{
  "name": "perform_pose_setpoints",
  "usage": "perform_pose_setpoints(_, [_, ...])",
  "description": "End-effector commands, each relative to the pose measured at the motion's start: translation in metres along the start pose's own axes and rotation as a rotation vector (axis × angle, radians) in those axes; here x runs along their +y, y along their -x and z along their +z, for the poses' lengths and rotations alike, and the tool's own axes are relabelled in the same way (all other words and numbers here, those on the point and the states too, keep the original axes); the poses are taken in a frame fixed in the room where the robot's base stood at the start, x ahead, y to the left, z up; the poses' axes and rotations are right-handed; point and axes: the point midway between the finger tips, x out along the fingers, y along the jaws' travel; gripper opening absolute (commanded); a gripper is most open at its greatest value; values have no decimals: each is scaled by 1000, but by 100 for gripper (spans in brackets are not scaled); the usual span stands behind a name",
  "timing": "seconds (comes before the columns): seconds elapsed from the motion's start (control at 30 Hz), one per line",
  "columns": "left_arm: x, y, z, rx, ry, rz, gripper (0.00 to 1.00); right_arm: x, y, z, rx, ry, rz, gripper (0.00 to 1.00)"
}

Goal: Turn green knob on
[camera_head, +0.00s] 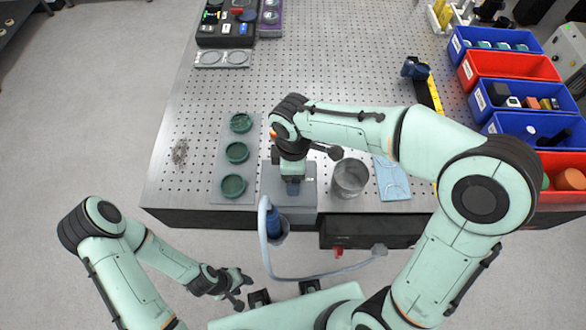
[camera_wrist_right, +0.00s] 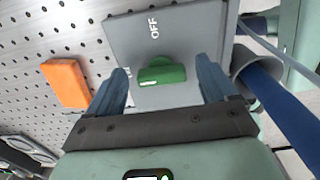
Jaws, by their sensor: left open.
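The green knob (camera_wrist_right: 162,73) sits on a grey panel box (camera_wrist_right: 178,30) marked OFF, seen in the right wrist view. In the head view the box (camera_head: 307,203) stands at the table's front edge, and my right gripper (camera_head: 292,188) hides the knob. My right gripper's two blue fingers (camera_wrist_right: 162,66) are open, one on each side of the knob, with gaps showing. A second label beside the knob is partly hidden by a finger. My left gripper (camera_head: 243,281) is open and empty, low in front of the table.
An orange block (camera_wrist_right: 66,83) lies beside the box. Green dishes (camera_head: 237,153) stand left of it, and a metal cup (camera_head: 350,180) stands right. A blue-handled tool (camera_head: 273,221) hangs in a holder at the front edge, with a grey hose nearby. Bins (camera_head: 512,66) line the right side.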

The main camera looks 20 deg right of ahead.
Motion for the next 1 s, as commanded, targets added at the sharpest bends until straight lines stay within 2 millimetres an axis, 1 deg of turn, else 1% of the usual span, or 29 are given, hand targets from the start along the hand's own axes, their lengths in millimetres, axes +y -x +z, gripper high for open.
perform_pose_setpoints(0.2, [0,0,0,0,0,0,43,0,0,0,0,-1,-2,85])
perform_pose_setpoints(0.27, [0,1,0,0,0,0,43,0,3,0,0,-2,-1,85])
perform_pose_setpoints(0.33, [1,2,-1,1,0,0,43,0,10,0,1,-2,1,85])
perform_pose_setpoints(0.47, [3,6,-3,4,-2,2,43,1,34,-1,3,-2,4,85])
perform_pose_setpoints(0.7, [9,17,-9,13,-4,4,43,1,90,0,3,-1,5,85])
perform_pose_setpoints(0.8, [11,20,-11,16,-6,5,43,1,109,-1,4,-1,4,85])
perform_pose_setpoints(0.9, [13,23,-12,18,-6,6,43,1,122,-1,2,-1,2,85])
perform_pose_setpoints(1.0, [14,25,-13,19,-7,7,43,0,130,0,1,-1,1,85])
